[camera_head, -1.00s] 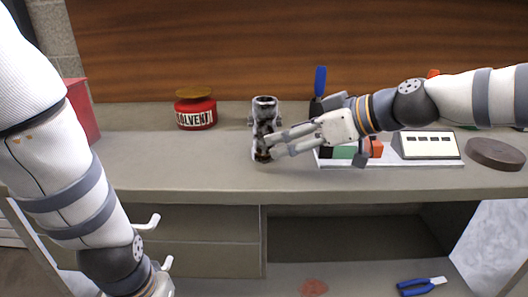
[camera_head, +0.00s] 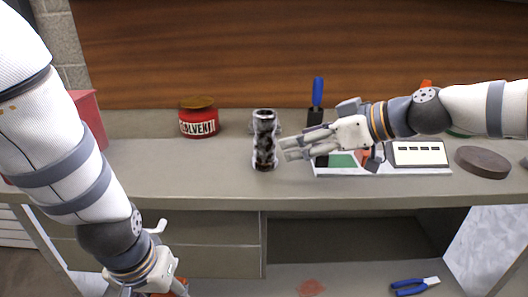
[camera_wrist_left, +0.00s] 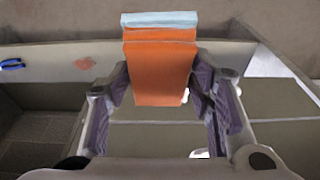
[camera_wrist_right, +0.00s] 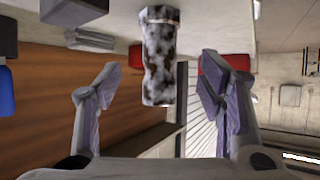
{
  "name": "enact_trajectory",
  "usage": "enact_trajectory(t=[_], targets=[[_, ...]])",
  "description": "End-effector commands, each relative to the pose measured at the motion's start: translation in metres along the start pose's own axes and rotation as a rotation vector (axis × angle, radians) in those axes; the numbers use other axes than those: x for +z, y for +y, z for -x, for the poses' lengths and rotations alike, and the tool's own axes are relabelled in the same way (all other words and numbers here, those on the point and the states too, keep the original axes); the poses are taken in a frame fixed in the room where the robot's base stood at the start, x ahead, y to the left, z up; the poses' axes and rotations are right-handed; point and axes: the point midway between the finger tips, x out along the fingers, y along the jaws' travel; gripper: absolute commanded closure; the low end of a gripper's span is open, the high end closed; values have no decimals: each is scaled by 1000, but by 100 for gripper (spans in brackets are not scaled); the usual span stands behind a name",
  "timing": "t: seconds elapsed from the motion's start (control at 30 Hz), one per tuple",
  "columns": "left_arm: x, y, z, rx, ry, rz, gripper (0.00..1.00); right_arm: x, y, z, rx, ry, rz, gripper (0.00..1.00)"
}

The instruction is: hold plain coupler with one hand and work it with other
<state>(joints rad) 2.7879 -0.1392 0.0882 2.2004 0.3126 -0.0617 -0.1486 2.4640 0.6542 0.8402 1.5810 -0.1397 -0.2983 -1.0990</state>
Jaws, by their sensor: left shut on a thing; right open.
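A mottled dark and white cylinder (camera_head: 265,140), which I take for the plain coupler, stands upright on the bench. My right gripper (camera_head: 284,149) is open just to its right, fingers pointing at it. In the right wrist view the cylinder (camera_wrist_right: 160,58) shows beyond and between the open fingertips (camera_wrist_right: 165,75); no grip on it is seen. My left gripper (camera_wrist_left: 160,85) is shut on an orange block-like thing (camera_wrist_left: 160,70) with a pale blue end. In the head view this gripper is low at the left, below the bench top, mostly cut off by the lower edge.
A red solvent jar (camera_head: 198,120) stands left of the cylinder. To the right are a blue-handled tool (camera_head: 318,92), a white tray (camera_head: 345,171) with blocks and a panel, and a dark round disc (camera_head: 482,162). Blue pliers (camera_head: 412,287) lie on the lower shelf. Bench front left is clear.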

Motion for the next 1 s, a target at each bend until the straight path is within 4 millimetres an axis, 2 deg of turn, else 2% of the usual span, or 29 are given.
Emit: enact_trajectory(t=[0.03, 0.2, 0.4, 0.5, 0.63, 0.9, 1.0], targets=[[6, 0, -13, 0, -22, 0, 75, 10, 0, -13, -6, -9, -7, 38], [18, 0, -44, 0, -68, 0, 75, 17, 0, -48, -9, -14, -12, 38], [29, 0, -70, 0, -102, 0, 75, 14, -1, -82, -8, -11, -10, 38], [32, 0, -77, 0, -112, 0, 75, 13, 0, -92, -7, -10, -8, 38], [33, 0, -81, 0, -117, 0, 75, 10, 0, -98, -5, -8, -8, 38], [33, 0, -80, 0, -116, 0, 75, 7, 0, -98, -4, -6, -6, 38], [33, 0, -80, 0, -116, 0, 75, 8, 0, -98, -4, -6, -6, 60]])
